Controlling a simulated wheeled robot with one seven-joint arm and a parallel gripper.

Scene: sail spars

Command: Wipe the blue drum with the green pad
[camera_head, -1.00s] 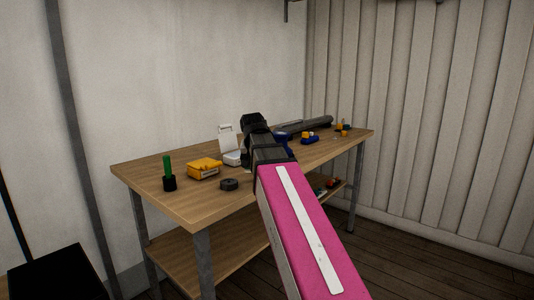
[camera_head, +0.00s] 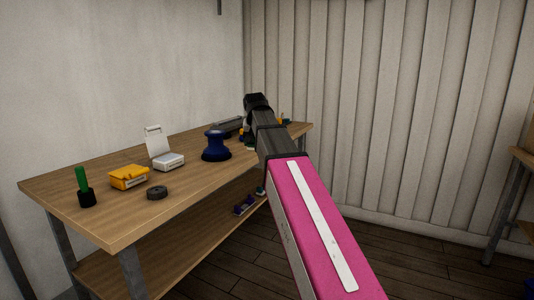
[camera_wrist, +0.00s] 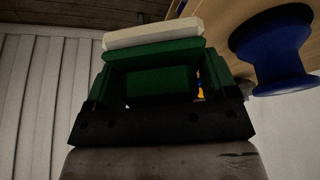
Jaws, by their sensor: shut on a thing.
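In the head view my arm hides most of the gripper and pad, right of the drum.
On the bench (camera_head: 112,227) are a green-handled tool in a black holder (camera_head: 84,190), a yellow box (camera_head: 128,177), a dark disc (camera_head: 157,193) and an open white case (camera_head: 165,154). A dark long object (camera_head: 228,127) lies behind the drum. Several small items sit on the lower shelf.

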